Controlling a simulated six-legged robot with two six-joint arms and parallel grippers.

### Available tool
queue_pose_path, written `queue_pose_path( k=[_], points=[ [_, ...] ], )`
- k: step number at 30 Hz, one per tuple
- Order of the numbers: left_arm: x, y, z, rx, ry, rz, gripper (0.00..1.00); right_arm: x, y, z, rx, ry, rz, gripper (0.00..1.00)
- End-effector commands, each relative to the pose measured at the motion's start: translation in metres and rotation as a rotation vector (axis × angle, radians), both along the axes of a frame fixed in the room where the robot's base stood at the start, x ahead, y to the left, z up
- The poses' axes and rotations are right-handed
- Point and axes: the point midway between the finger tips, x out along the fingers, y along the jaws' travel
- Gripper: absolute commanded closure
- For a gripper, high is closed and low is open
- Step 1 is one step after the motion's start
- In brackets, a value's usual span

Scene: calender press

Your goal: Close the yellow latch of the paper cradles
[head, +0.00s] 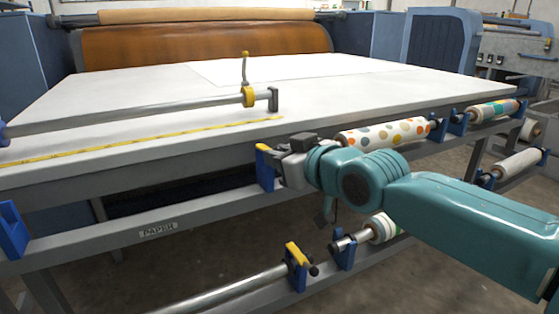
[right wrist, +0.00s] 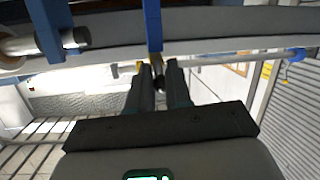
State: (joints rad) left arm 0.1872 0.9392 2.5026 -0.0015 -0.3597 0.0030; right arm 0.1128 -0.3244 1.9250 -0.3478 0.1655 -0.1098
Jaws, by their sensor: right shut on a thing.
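A blue cradle (head: 265,172) with a yellow latch (head: 263,147) stands on the rail marked PAPER, just below the table's front edge. My right gripper (head: 284,166) reaches it from the right and partly covers it. In the right wrist view, the fingers (right wrist: 158,78) are shut on a small dark knob at the blue cradle (right wrist: 152,25); a bit of yellow shows beside the fingertips. I take the knob to be part of the latch; its exact angle is hidden. The other blue cradle (head: 12,230) is at the left. My left gripper is not in view.
A silver bar (head: 130,116) with a yellow collar lies along the white table (head: 60,110). A lower cradle with a yellow latch (head: 297,253) bears a metal rod (head: 220,293). A dotted roll (head: 385,134) and other patterned rolls are close to my right arm.

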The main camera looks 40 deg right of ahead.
Motion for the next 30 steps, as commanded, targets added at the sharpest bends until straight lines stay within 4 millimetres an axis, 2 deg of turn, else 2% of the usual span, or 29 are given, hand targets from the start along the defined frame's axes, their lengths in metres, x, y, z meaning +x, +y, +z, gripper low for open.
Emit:
queue_pose_path(
  k=[1, 6, 26, 27, 28, 30],
  points=[
    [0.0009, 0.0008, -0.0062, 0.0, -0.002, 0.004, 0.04, 0.0006, 0.001, -0.014, 0.003, 0.022, 0.001, 1.0],
    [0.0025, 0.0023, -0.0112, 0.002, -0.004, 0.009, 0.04, -0.0007, 0.0011, -0.0192, 0.005, 0.023, 0.002, 1.0],
    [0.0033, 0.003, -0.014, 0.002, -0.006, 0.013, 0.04, -0.0004, 0.001, -0.0227, 0.005, 0.025, 0.002, 1.0],
    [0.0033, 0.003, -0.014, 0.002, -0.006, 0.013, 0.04, -0.0002, 0.001, -0.0227, 0.005, 0.025, 0.002, 0.68],
    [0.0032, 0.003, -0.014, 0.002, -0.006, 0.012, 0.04, -0.0003, 0.0011, -0.0226, 0.005, 0.024, 0.002, 0.6],
    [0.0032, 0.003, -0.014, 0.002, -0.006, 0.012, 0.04, -0.0003, 0.001, -0.0218, 0.004, 0.022, 0.001, 0.6]
  ],
)
